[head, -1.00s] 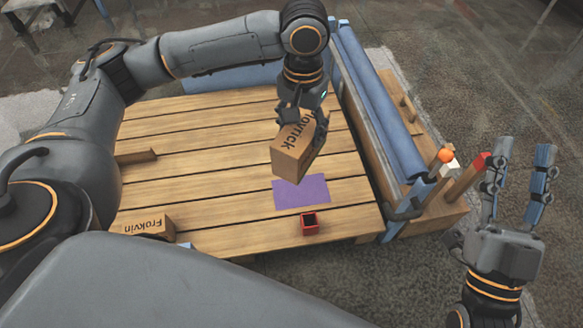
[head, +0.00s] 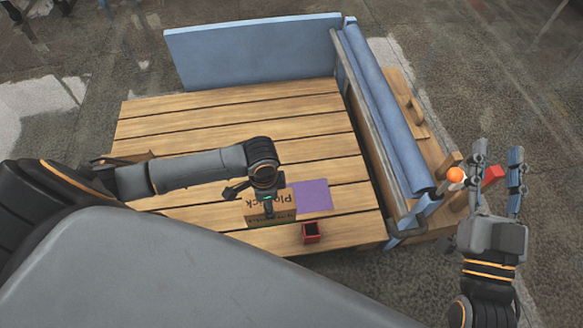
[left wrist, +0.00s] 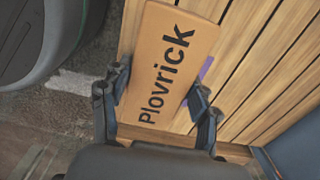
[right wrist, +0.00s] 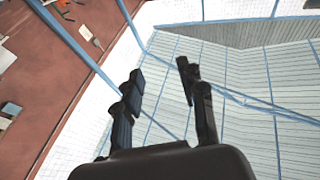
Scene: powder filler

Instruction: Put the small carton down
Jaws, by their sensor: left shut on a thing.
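The small brown carton (head: 284,208), lettered "Plovrick", is at the left edge of the purple mat (head: 314,194) in the head view, low over the wooden platform. I cannot tell whether it touches the boards. My left gripper (head: 267,207) is shut on it and covers part of it. In the left wrist view the carton (left wrist: 172,62) lies between the two fingers, with a strip of purple beside it. My right gripper (head: 497,165) is open and empty, right of the platform; its spread fingers also show in the right wrist view (right wrist: 160,78).
A small red open box (head: 311,233) stands just in front of the mat. A blue panel (head: 250,52) and a blue padded rail (head: 385,110) edge the platform. An orange ball (head: 455,174) is near my right gripper. The platform's back boards are clear.

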